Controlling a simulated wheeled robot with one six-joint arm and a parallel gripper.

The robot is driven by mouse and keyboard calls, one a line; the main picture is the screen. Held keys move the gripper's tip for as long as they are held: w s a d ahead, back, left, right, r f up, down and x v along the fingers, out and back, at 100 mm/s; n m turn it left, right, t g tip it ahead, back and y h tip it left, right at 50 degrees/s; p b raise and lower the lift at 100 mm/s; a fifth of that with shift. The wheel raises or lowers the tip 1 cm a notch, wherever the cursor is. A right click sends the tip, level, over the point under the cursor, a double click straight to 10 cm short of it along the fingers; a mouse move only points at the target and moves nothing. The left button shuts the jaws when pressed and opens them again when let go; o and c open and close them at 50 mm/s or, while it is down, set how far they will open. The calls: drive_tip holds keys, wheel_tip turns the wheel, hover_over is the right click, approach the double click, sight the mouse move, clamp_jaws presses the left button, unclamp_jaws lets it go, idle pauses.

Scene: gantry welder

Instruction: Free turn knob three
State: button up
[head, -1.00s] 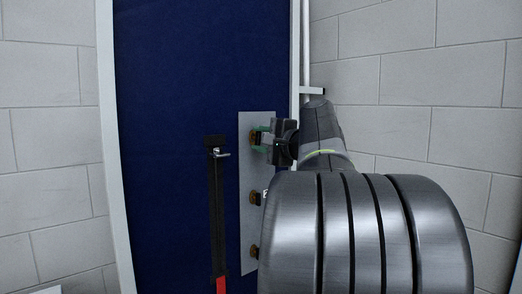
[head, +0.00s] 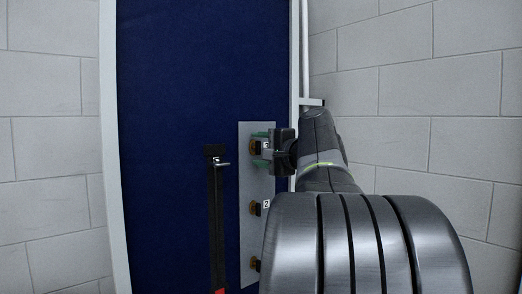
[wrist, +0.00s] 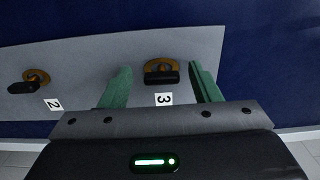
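Knob three (wrist: 161,72) is a black bar-shaped knob on a brass-coloured base, next to a label "3" in the wrist view. It also shows at the top of the grey plate in the head view (head: 255,147). My gripper (wrist: 160,84) has green fingers, open and apart, one on each side of the knob with visible gaps. In the head view my gripper (head: 262,144) reaches the plate from the right. I cannot tell how deep the fingers reach around the knob.
Knob two (wrist: 26,83) sits on the same grey plate (head: 246,190), beside label "2". Another knob (head: 255,264) is lower down. A black vertical slot with a metal lever (head: 221,164) is left of the plate. A white frame post (head: 294,70) stands close right.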

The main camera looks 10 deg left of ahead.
drive_tip(key=b+v, duration=0.1)
drive_tip(key=v, duration=1.2)
drive_tip(key=shift+s+d, duration=0.25)
drive_tip(key=shift+d, duration=0.05)
drive_tip(key=p+x, duration=0.1)
drive_tip(key=x, duration=1.2)
drive_tip(key=shift+w+a, duration=0.3)
